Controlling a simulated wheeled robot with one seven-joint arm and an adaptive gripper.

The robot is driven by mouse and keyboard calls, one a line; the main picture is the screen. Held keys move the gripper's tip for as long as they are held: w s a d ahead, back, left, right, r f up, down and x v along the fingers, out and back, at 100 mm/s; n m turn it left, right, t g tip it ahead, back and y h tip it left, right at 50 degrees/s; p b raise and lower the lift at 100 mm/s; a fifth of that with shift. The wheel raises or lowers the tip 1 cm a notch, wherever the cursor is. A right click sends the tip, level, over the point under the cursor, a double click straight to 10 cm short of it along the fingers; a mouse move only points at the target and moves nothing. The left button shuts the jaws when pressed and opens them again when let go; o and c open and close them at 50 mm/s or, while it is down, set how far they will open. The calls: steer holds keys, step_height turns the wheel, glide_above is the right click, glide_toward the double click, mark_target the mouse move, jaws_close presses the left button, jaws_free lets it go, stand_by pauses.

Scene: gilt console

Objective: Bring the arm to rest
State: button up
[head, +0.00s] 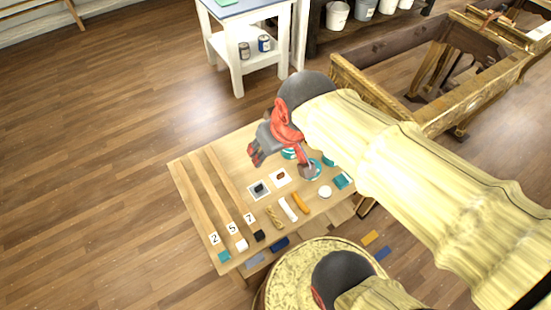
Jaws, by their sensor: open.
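My gripper (281,164) is open above the far right part of a low wooden table (199,202). Its red and dark fingers are spread, and nothing shows held between them. My arm reaches in from the lower right and hides part of the table's right side. Teal items (315,168) show close to the fingers, partly covered. I cannot tell the exact height of the fingers above the table.
A white shelf stand (238,75) is behind. A gilt frame (365,88) stands right. Floor at left is clear.

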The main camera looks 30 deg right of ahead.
steer(key=shift+t, duration=0.3)
steer(key=s, duration=0.1)
steer(key=s+r, duration=0.1)
steer(key=s, duration=0.1)
steer(key=s+a+r, duration=0.1)
steer(key=shift+s+a, duration=0.1)
steer(key=shift+s, duration=0.2)
stand_by(0.7)
